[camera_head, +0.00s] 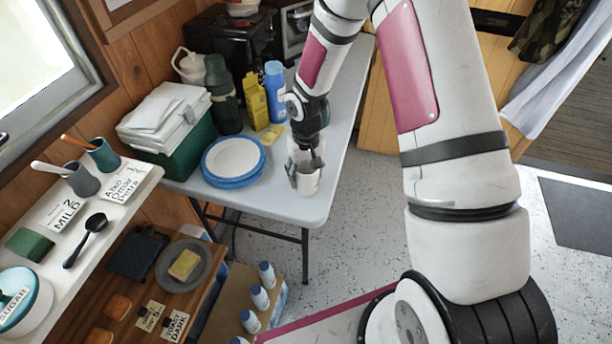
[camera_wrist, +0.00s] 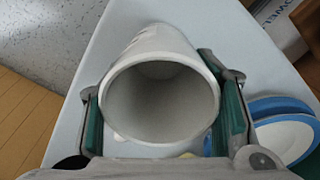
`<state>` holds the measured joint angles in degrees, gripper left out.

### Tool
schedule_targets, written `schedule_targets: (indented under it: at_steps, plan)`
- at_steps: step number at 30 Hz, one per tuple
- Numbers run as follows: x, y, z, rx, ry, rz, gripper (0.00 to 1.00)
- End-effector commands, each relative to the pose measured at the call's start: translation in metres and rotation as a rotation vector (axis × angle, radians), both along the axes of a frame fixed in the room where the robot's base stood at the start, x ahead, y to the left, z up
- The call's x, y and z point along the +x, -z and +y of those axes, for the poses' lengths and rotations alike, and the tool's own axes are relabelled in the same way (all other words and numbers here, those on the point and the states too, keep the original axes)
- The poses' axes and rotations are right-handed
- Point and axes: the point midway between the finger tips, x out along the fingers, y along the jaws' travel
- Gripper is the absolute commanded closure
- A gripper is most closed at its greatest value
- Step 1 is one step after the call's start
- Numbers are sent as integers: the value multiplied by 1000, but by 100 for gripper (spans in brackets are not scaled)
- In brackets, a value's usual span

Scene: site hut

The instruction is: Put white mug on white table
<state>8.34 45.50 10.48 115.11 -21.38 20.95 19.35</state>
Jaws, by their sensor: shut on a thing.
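The white mug (camera_head: 307,182) is at the front right end of the white table (camera_head: 290,206), upright or nearly so. My gripper (camera_head: 305,170) is shut on it from above, with one finger on each side. In the wrist view the mug (camera_wrist: 160,100) fills the middle, its open mouth towards the camera and its inside empty. The gripper's green-padded fingers (camera_wrist: 160,115) press its left and right sides. The white table (camera_wrist: 100,50) lies beneath it. I cannot tell whether the mug's base touches the table.
Blue-rimmed plates (camera_head: 232,160) are stacked left of the mug. A yellow carton (camera_head: 254,100), a blue bottle (camera_head: 275,90) and a dark green flask (camera_head: 222,95) stand behind. A green cool box (camera_head: 175,130) is further left. The table's front and right edges are close to the mug.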

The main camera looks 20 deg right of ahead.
Motion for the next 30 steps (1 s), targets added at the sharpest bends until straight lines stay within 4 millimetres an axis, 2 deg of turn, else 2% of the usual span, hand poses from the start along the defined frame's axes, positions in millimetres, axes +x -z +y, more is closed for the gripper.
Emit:
schedule_targets:
  at_steps: [3,14,15,17,26,30]
  plan:
    - [-1,12,0,0,1,1,83]
    - [0,16,-1,-1,1,-1,83]
    - [0,15,-1,-1,1,0,36]
    - [0,15,-1,-1,1,0,25]
    - [0,15,-1,0,1,0,25]
    - [0,7,0,0,1,-2,25]
